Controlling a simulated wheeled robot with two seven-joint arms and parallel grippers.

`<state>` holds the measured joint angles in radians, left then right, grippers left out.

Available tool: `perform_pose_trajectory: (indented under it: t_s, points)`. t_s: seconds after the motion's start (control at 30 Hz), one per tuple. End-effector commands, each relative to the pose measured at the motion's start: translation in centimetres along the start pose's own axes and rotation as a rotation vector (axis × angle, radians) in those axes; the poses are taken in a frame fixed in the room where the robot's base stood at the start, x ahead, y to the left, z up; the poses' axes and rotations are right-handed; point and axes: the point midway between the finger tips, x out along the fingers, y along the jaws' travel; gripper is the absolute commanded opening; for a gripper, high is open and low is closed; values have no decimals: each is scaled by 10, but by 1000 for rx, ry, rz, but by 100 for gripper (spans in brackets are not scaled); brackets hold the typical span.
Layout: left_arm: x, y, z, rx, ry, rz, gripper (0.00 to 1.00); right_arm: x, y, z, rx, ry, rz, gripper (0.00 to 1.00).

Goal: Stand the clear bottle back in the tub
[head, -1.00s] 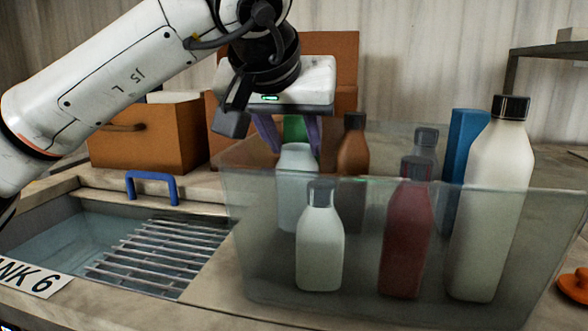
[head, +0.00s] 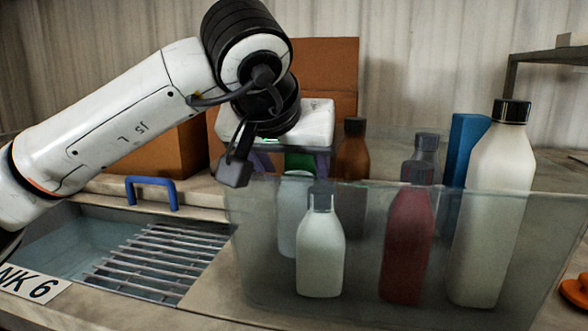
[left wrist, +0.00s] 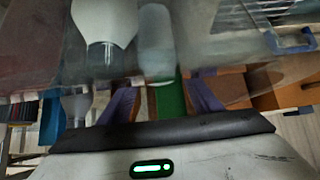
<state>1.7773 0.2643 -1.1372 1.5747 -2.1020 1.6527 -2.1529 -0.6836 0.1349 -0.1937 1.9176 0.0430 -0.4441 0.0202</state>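The clear bottle (head: 292,222), pale bluish with a green cap (head: 300,161), is upright inside the clear tub (head: 262,270), at the back left. It also shows in the left wrist view (left wrist: 156,40). My left gripper (head: 294,170) is over the bottle's top. Its purple fingers stand apart on either side of the cap. In the left wrist view the fingers (left wrist: 163,92) look spread, with a gap beside the green cap. The tub wall and a front bottle partly cover the clear bottle; contact with the floor is hard to tell. My right gripper is not visible.
A white bottle (head: 320,255), a red bottle (head: 408,245), a tall cream bottle (head: 495,200), a brown bottle (head: 354,150) and a blue item (head: 463,150) share the tub. Left of it is a water tank with a metal grate (head: 160,260) and blue handle (head: 152,182). Orange boxes stand behind.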

Motion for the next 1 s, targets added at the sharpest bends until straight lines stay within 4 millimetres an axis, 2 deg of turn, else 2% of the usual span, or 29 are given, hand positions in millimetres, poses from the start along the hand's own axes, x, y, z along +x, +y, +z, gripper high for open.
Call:
perform_pose_trajectory:
  t_s: [0.13,0.23,0.5,0.7,0.83,1.0]
  points:
    - [-4,0,-4,0,0,1,58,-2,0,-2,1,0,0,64]
    - [-15,0,-4,2,3,2,58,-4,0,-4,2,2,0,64]
    - [-74,0,-6,3,5,0,58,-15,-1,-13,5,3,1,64]
    - [-108,0,-5,0,2,1,58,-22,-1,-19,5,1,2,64]
    - [-119,0,-4,1,1,-1,58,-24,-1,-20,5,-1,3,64]
    - [-123,0,-2,0,-1,0,58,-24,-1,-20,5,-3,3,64]
